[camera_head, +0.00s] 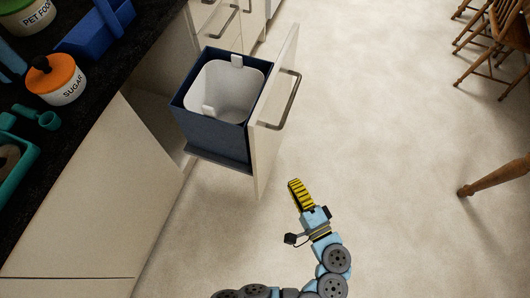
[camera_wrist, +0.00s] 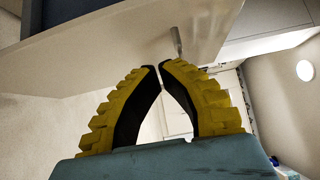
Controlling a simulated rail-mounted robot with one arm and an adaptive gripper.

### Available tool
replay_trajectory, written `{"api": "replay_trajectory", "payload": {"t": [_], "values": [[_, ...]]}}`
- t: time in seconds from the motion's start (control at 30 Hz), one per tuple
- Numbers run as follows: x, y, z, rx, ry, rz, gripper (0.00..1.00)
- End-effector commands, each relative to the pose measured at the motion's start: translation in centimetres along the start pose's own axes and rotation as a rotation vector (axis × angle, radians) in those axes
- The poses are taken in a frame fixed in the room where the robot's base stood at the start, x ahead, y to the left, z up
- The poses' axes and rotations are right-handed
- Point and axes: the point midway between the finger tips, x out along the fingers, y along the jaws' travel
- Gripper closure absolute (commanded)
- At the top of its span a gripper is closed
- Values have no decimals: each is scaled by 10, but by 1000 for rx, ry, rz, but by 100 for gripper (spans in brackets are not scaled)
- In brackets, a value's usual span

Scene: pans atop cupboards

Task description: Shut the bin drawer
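The bin drawer (camera_head: 265,128) is pulled out from the cupboards. It has a cream front panel with a dark bar handle (camera_head: 288,103), and a dark blue box holding a white bin (camera_head: 232,92). My gripper (camera_head: 295,183), with yellow ridged fingers, is low over the floor, just beyond the near lower corner of the drawer front and apart from it in the head view. In the wrist view, the fingertips (camera_wrist: 154,67) meet or nearly meet, with nothing between them. The drawer front's pale panel (camera_wrist: 130,45) spans the upper part of that view.
A dark countertop (camera_head: 110,58) at left holds a sugar jar (camera_head: 60,85), a pet food jar (camera_head: 27,18) and a blue container (camera_head: 95,30). Wooden chairs (camera_head: 490,45) stand at upper right, and a wooden leg (camera_head: 495,175) at right. The floor (camera_head: 400,150) between is clear.

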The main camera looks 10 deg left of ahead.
Motion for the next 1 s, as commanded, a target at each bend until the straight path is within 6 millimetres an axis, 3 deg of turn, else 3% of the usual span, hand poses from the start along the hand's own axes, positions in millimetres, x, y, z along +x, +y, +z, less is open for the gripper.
{"api": "replay_trajectory", "payload": {"t": [1.0], "values": [[98, 0, 1, -1, -1, 1, 100]]}}
